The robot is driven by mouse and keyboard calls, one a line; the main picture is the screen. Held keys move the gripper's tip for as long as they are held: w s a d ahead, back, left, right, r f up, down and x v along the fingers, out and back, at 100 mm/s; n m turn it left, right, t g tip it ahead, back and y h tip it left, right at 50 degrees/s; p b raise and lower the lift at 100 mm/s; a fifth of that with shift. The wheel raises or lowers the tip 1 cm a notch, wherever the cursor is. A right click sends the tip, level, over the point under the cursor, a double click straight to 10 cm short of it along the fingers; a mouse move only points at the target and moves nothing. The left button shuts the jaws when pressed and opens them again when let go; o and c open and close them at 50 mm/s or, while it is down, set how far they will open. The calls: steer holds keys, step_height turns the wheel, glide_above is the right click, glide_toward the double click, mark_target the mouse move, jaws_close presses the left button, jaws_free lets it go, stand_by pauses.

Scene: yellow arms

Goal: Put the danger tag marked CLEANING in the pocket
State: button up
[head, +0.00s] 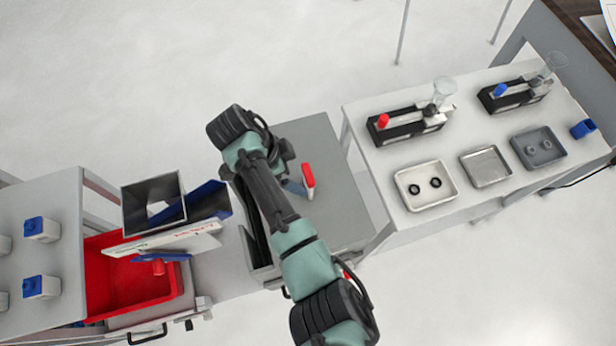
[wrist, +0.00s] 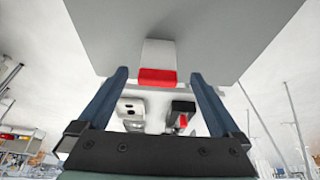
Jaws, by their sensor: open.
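A small white piece with a red end (head: 308,176) is at the grey cabinet top; I take it for a danger tag, but no lettering is readable. In the wrist view the white and red tag (wrist: 158,60) appears between and slightly beyond the fingertips. My gripper (wrist: 160,74) is open, with one blue-grey finger on each side of the tag and a gap visible on both sides. In the head view my gripper (head: 293,187) is just left of the tag, partly hidden by my arm. I cannot identify the pocket for certain.
The grey cabinet top (head: 345,215) is otherwise mostly clear. At left are a red bin (head: 105,285), a grey open bin (head: 150,192) and a white lettered panel (head: 190,238). At right, a white table (head: 455,130) holds trays and two black devices.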

steer(key=x, duration=0.2)
steer(key=p+x, duration=0.1)
steer(key=x, duration=0.1)
steer(key=shift+d+r, duration=0.15)
steer(key=shift+d, duration=0.15)
steer(key=shift+d+f, duration=0.2)
steer(key=shift+f, duration=0.4)
steer(key=shift+c, duration=0.2)
steer(key=c, duration=1.4)
